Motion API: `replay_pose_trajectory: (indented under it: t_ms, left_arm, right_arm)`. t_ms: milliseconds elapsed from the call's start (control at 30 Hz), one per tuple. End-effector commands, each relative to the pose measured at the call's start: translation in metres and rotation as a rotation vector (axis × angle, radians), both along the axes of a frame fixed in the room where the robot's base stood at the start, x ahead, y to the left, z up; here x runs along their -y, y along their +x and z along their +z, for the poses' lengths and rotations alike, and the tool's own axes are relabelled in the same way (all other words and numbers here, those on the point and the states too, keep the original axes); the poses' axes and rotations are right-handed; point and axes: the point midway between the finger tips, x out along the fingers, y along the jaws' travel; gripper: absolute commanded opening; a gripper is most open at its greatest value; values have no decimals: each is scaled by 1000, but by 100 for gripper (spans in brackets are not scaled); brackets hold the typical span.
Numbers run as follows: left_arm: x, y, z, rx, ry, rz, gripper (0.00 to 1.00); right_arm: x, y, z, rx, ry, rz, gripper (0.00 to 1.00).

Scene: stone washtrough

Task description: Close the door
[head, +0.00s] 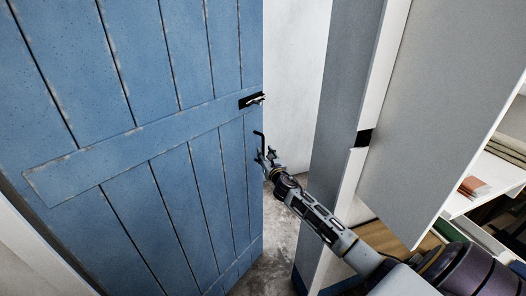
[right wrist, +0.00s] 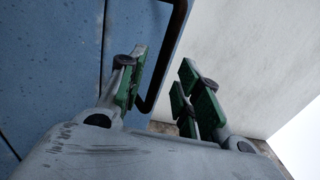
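The blue plank door (head: 150,110) stands open on the left of the head view, with a gap at its right edge. A black latch (head: 251,99) is on that edge, and a dark bent handle (head: 262,138) is below it. My right gripper (head: 266,158) is at the door's edge by the lower end of the handle. In the right wrist view, the gripper (right wrist: 163,62) is open, and the dark handle (right wrist: 170,55) passes between its fingers, closer to the left one. I cannot tell whether they touch. My left gripper is not in view.
A grey frame post (head: 342,90) with a black strike plate (head: 363,138) stands right of the gap. A pale wall (head: 296,80) and grey floor (head: 277,240) show through the opening. White shelves (head: 490,178) with reddish items stand at the far right.

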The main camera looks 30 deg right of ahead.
Motion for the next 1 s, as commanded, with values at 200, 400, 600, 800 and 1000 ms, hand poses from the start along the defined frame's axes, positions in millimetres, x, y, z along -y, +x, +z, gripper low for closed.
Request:
replay_pose_trajectory:
  t_ms: [200, 400, 600, 800, 1000]
  left_arm:
    - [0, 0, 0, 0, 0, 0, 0]
    - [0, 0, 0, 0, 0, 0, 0]
    - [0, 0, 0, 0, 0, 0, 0]
    - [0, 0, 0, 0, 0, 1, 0]
    - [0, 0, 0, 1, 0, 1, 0]
  right_arm:
    - [4, 17, 1, 1, 2, 0, 34]
    - [7, 28, 0, 0, 1, 0, 34]
    - [8, 34, 0, 0, 1, 1, 34]
    - [8, 35, 0, 0, 1, 1, 34]
    - [9, 35, 0, 0, 0, 1, 23]
